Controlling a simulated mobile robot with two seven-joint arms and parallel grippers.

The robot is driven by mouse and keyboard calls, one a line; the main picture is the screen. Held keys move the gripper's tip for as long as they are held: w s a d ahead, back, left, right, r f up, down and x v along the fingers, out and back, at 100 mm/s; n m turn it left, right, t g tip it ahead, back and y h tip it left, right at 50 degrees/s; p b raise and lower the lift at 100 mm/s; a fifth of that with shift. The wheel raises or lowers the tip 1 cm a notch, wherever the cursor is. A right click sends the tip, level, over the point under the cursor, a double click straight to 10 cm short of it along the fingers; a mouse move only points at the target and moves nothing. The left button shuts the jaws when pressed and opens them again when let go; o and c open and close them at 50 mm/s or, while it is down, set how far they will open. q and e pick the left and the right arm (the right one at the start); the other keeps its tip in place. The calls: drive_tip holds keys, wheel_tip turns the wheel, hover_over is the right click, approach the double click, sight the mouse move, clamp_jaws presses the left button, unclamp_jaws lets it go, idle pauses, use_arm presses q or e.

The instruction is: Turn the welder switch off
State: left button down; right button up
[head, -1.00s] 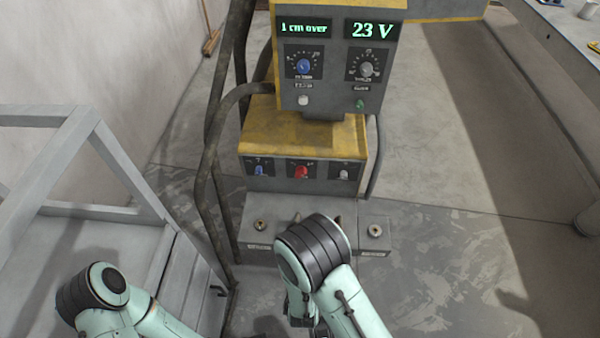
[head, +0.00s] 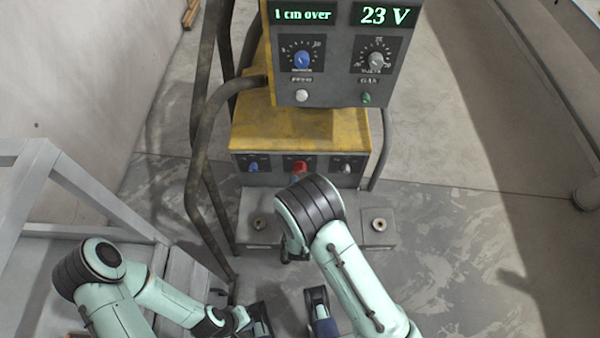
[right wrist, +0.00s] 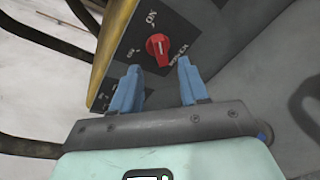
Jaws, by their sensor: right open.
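The welder's red power switch (head: 299,166) is on the lower front panel, in the middle of the row of knobs. In the right wrist view the red switch (right wrist: 158,47) sits beside ON, OFF and POWER labels; I cannot tell surely which label it points at. My right gripper (right wrist: 155,82) is open, its two blue fingers spread just short of the switch and not closed on it.
A grey control box (head: 335,70) with lit displays reading "1 cm over" and "23 V" stands above the yellow housing (head: 300,128). A grey frame (head: 95,200) stands at the left. Floor at the right is clear.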

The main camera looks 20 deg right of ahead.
sight(300, 170)
drive_tip(key=x, duration=0.6)
drive_tip(key=shift+w, duration=0.1)
clamp_jaws()
